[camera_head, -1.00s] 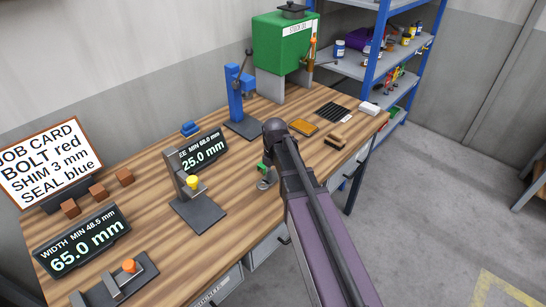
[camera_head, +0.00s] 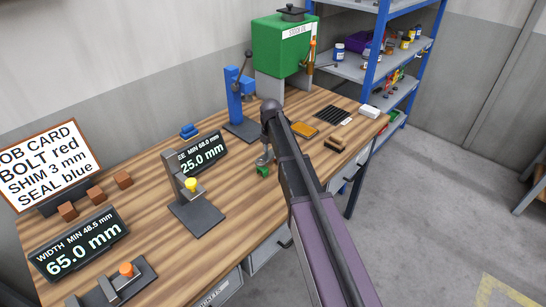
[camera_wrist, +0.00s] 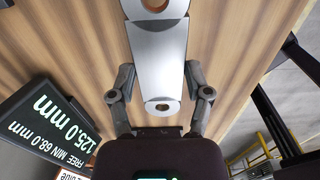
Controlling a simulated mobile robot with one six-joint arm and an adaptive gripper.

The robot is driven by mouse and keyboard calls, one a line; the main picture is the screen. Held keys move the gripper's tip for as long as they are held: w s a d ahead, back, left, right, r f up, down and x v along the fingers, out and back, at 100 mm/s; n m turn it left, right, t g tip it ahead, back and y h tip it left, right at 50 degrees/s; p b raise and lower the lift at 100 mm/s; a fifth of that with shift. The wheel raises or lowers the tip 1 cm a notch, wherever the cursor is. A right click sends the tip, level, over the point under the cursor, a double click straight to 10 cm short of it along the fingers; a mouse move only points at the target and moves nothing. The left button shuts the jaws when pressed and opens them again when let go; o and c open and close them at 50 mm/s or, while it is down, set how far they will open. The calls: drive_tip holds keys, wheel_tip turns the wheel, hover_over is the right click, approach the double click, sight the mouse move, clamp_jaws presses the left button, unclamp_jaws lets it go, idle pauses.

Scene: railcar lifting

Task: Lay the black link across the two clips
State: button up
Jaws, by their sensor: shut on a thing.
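My gripper (camera_wrist: 160,88) is shut on a flat silver-grey link (camera_wrist: 158,55) with a round hole near each end, seen in the wrist view over wood. The link looks silver rather than black, and its far end reaches the top of that view. In the head view my arm hides most of the gripper; a small grey part (camera_head: 265,158) and a green piece (camera_head: 262,171) show beside the arm over the bench. I cannot pick out the two clips or a separate black link in either view.
A display reading 125.0 mm (camera_wrist: 45,120) stands close by on the bench (camera_head: 135,180). Several brown blocks lie left.

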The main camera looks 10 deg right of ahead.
sight(271, 151)
drive_tip(key=shift+w, duration=0.15)
drive_tip(key=shift+w, duration=0.3)
drive_tip(key=shift+w+d+f+b, duration=0.1)
drive_tip(key=shift+w+f+b, duration=0.05)
drive_tip(key=shift+f+b, duration=0.35)
drive_tip(key=shift+w+f+b, duration=0.15)
drive_tip(key=shift+f+b, duration=0.25)
drive_tip(key=shift+f, duration=0.05)
drive_tip(key=shift+f+b, duration=0.9)
drive_tip(key=shift+f, duration=0.2)
drive_tip(key=o, duration=1.3)
drive_tip(key=shift+o, duration=0.2)
drive_tip(key=shift+r, duration=0.2)
wheel_tip(271, 151, up, 12)
drive_tip(key=p, duration=1.2)
